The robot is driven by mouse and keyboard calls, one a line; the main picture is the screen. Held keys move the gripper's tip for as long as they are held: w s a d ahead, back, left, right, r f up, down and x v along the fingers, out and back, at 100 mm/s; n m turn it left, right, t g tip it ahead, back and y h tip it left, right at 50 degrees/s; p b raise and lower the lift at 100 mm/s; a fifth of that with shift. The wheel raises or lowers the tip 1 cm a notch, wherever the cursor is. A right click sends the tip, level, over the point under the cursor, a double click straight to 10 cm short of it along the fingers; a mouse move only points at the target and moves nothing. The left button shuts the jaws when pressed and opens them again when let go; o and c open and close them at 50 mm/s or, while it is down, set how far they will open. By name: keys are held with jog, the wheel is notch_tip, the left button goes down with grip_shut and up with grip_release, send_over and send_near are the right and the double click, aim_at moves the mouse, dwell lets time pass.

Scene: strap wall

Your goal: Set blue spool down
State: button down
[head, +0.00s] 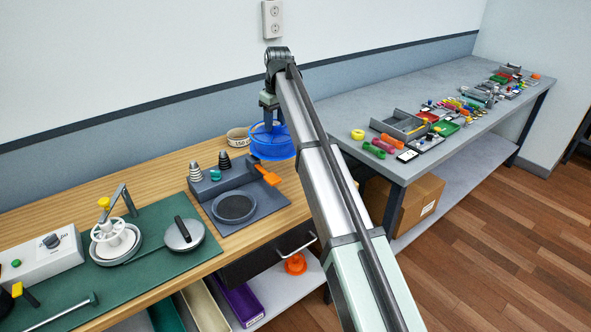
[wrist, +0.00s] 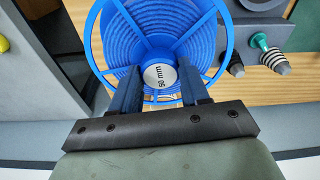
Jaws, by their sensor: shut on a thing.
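The blue spool (head: 271,144) is a wide open-rimmed reel at the right end of the wooden bench, directly below my gripper (head: 268,108). In the wrist view the spool (wrist: 150,20) fills the top middle, with spokes, wound blue strap and a round pale label reading "50 mm" at its centre. My gripper (wrist: 158,88) is shut on the spool near its hub, one dark finger on each side of the label. The exact contact is partly hidden. I cannot tell whether the spool's underside touches the bench.
A pale ring-shaped roll (head: 238,135) stands just left of the spool. The grey table (head: 345,110) at right carries many small parts. Bare wood (head: 165,180) shows further left.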

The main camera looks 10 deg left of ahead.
jog(key=d+f+m, duration=0.1)
jog(key=d+f, duration=0.1)
jog(key=d, duration=0.8)
notch_tip(320, 180, down, 10)
jog(key=w, duration=0.1)
jog(key=shift+a+r, duration=0.2)
jog(key=c, duration=0.5)
grip_release()
jog(key=shift+f, duration=0.1)
jog(key=shift+c, duration=0.2)
notch_tip(320, 180, up, 12)
jog(key=s+d, duration=0.1)
